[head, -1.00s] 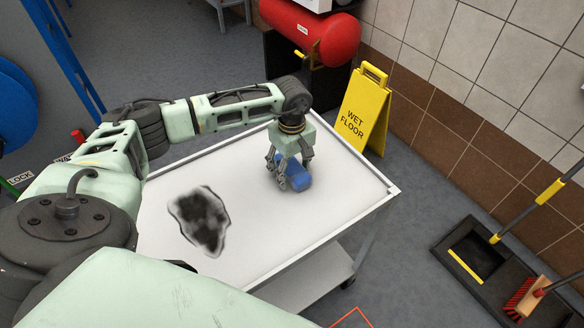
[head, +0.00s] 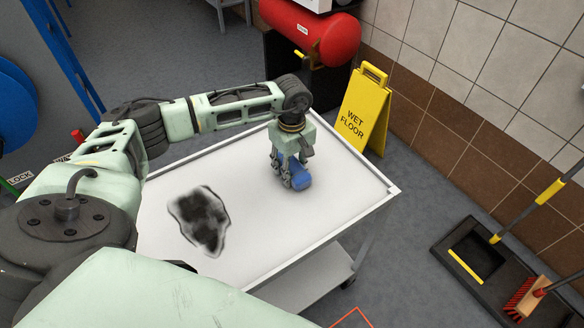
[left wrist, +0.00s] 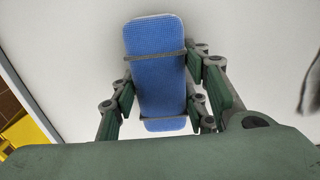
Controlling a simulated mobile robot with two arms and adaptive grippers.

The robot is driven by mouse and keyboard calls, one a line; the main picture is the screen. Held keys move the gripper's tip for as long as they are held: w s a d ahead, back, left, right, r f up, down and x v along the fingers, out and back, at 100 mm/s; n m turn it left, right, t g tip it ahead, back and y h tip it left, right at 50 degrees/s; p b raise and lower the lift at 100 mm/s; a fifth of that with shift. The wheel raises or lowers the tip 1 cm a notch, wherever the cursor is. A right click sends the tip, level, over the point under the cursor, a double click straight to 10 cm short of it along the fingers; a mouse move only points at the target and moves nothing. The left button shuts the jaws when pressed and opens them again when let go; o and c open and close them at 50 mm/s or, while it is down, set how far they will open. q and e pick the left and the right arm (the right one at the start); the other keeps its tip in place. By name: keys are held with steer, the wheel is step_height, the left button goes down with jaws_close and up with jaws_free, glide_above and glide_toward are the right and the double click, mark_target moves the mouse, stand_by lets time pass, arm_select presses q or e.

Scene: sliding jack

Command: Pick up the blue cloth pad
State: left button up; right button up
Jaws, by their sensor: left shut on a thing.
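The blue cloth pad (head: 301,178) is on the white cart top (head: 330,205), toward its right end. It is partly hidden by my left gripper (head: 286,178), which reaches down over it from above. In the left wrist view the pad (left wrist: 157,65) is a long blue textured block with grey straps and a pale edge. The left gripper (left wrist: 160,104) has its fingers on both sides of the pad and is shut on it. I cannot tell any gap between the pad and the cart. My right gripper is not in view.
A dark smudge (head: 203,222) marks the cart top left of the pad. A yellow wet floor sign (head: 362,112) stands behind the cart's far right side. A red tank (head: 312,32) is at the back. A broom and dustpan (head: 482,265) are on the floor at right.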

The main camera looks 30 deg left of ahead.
mark_target(292, 164)
arm_select(q)
step_height(292, 164, up, 3)
steer(key=shift+w+r+b, duration=0.1)
steer(key=shift+b, duration=0.55)
steer(key=s+d+r+b, duration=0.2)
steer(key=s+d+r, duration=0.3)
steer(key=d, duration=0.5)
step_height(292, 164, up, 3)
steer(key=shift+s+d+f+b, duration=0.15)
steer(key=shift+s+f+b, duration=0.05)
steer(key=shift+s+b, duration=0.2)
